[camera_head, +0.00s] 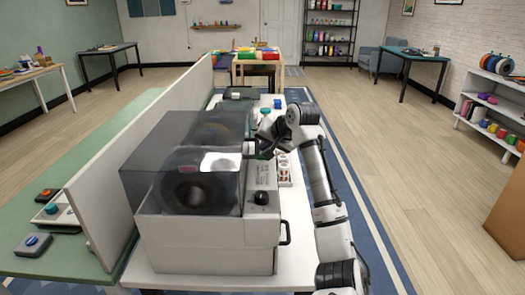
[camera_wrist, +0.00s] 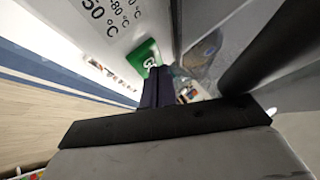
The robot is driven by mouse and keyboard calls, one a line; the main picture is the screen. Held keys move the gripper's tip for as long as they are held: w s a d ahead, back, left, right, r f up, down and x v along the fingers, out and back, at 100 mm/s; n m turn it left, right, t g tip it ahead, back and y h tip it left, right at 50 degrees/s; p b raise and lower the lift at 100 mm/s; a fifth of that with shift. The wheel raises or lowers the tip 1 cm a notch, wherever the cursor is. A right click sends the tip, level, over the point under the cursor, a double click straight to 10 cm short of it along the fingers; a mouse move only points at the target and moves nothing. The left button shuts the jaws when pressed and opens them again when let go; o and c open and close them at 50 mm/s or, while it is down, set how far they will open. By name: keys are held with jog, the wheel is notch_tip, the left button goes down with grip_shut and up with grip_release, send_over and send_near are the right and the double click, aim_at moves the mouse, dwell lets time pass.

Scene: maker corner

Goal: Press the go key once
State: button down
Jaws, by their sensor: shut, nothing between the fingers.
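The green go key (camera_wrist: 146,51) shows in the wrist view on a white panel, beside printed temperatures. A white letter G is readable on it, and the rest is covered by my fingertips. My gripper (camera_wrist: 160,90) is shut and empty, its dark fingertips right at the key's lower edge. I cannot tell whether they touch it. In the head view a white machine (camera_head: 205,245) with a dark see-through lid (camera_head: 150,182) stands on the white table. My gripper (camera_head: 254,149) is by the far end of its panel, and the key is hidden there.
A black knob (camera_head: 261,198) and a black side handle (camera_head: 287,232) are on the machine. A small tray (camera_head: 284,183) lies to its right, close under my arm. A low white divider (camera_head: 95,200) runs along the left.

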jog(key=shift+s+a+f, duration=0.1)
dwell(0.3)
notch_tip(320, 180, up, 6)
jog(key=p, duration=0.5)
jog(key=shift+f, duration=0.2)
jog(key=shift+f, duration=0.15)
